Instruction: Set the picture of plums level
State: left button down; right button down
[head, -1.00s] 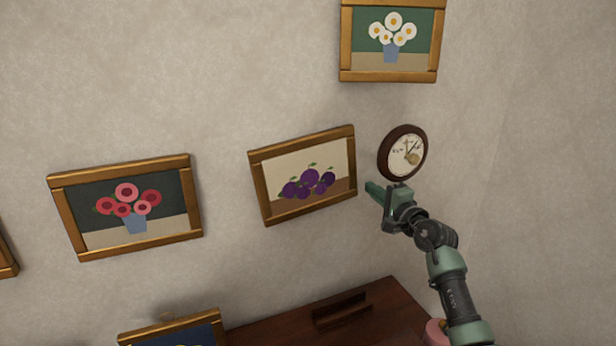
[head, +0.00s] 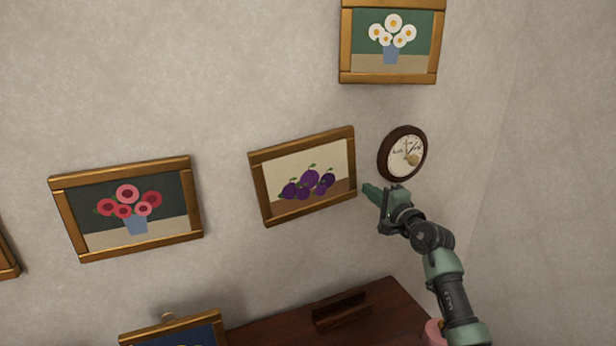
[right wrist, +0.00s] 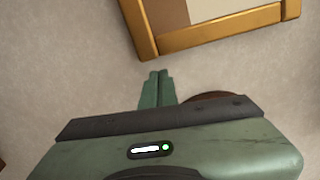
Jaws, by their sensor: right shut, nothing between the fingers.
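The picture of plums (head: 305,176) hangs on the wall in the head view, in a gold-brown wooden frame. It leans, its right side higher than its left, more steeply than the pictures near it. My left gripper is not in view.
A daisy picture (head: 390,77) is higher up, and a red-flower picture (head: 187,200) hangs to the left. A dark wooden surface (head: 270,330) lies below. The wall to the right is bare.

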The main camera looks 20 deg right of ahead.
jog(key=shift+s+a+p, duration=0.15)
jog(key=shift+a+p, duration=1.15)
jog(key=shift+a, duration=0.35)
dwell(1.1)
jog(key=p, duration=0.1)
send_near(357, 191)
jog(key=shift+d, duration=0.95)
dwell(0.4)
